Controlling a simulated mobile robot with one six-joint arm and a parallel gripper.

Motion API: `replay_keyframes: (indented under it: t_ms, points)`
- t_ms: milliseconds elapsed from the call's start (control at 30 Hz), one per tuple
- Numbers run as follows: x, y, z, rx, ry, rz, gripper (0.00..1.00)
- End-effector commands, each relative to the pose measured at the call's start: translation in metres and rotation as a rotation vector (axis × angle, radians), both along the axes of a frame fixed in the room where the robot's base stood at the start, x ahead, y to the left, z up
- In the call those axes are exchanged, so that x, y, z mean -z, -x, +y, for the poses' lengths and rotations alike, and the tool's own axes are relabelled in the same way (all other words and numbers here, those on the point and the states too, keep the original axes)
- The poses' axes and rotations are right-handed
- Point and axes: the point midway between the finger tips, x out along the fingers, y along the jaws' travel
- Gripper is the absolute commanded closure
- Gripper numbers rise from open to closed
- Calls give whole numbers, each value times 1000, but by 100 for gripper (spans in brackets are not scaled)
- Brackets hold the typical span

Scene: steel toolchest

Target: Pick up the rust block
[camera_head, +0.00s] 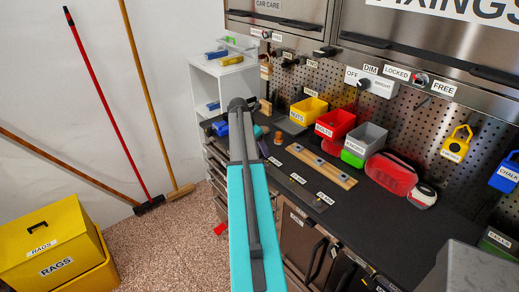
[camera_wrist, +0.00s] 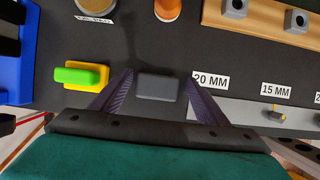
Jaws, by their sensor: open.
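No plainly block-shaped rust-coloured thing shows. The closest match in colour is a rounded rust-orange piece (camera_wrist: 168,8), cut off by the top edge of the wrist view. It also shows small on the bench in the head view (camera_head: 278,138). My gripper (camera_wrist: 158,80) is open, its two dark fingers spread above the black bench top. A dark grey block (camera_wrist: 158,87) appears between the fingers in the wrist view; I cannot tell the height gap. The rust-orange piece lies beyond the fingertips.
A yellow and green piece (camera_wrist: 82,76) lies left of the fingers, near a blue bin (camera_wrist: 14,70). A labelled grey strip (camera_wrist: 240,112) is at right, a wooden rail (camera_wrist: 265,22) behind it. Yellow (camera_head: 308,112), red (camera_head: 335,125) and grey bins (camera_head: 366,140) line the back.

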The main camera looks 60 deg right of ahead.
Motion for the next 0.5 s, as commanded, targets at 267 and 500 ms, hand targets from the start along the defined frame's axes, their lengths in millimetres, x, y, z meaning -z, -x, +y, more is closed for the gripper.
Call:
replay_keyframes:
  t_ms: [267, 500]
  points:
    - [0, 0, 0, 0, 0, 0, 50]
    - [0, 0, 0, 0, 0, 0, 78]
